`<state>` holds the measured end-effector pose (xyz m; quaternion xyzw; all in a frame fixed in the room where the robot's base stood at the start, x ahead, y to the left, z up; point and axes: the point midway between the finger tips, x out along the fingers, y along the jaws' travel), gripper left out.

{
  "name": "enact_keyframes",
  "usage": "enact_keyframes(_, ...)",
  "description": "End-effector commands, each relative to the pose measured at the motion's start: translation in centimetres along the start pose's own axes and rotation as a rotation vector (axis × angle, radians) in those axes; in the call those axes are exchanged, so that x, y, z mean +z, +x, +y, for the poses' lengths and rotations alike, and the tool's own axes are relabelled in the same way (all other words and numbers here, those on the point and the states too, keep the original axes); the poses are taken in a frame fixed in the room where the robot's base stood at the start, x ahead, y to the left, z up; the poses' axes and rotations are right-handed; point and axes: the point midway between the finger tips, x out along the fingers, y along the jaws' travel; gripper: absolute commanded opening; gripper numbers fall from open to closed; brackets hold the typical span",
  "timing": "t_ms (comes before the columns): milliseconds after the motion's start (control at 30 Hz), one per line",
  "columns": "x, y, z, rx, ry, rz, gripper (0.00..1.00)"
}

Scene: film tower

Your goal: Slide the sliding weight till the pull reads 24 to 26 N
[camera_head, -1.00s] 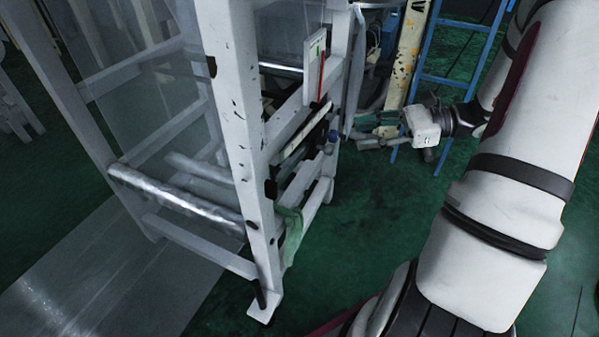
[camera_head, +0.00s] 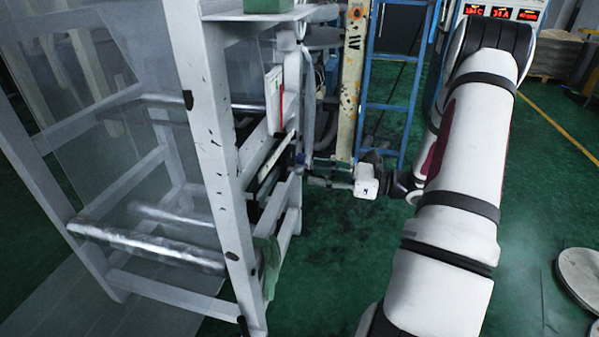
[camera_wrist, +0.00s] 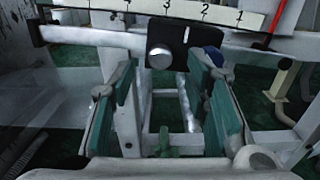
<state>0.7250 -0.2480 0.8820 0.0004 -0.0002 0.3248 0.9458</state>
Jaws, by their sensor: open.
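The sliding weight shows in the wrist view as a black block with a round silver knob (camera_wrist: 160,57), on a pale horizontal bar. A pale scale strip (camera_wrist: 180,10) with numbers 4, 3, 2, 1 from left to right runs above it; the knob sits below the 3. My gripper (camera_wrist: 166,85) is open, its teal-padded fingers left and right of the knob, with nothing between them that I can tell is held. Whether a finger touches the weight is unclear. In the head view my gripper (camera_head: 322,181) is beside the white frame. A red pointer (camera_wrist: 278,16) shows; no pull reading is legible.
The white tower frame (camera_head: 215,165) carries rollers (camera_head: 150,248) and clear film. A green cloth (camera_head: 270,265) hangs on its near side. A blue ladder (camera_head: 390,120) and a yellow post (camera_head: 353,80) stand behind my gripper.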

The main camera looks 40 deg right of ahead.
Motion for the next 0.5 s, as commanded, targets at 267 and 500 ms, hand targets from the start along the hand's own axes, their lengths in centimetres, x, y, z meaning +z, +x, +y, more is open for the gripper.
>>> enact_keyframes(267, 0.0, 4.3, 0.0, 0.002, -0.001, 0.001, 0.43)
enact_keyframes(500, 0.0, 5.5, 0.0, 0.001, 0.0, 0.0, 0.43)
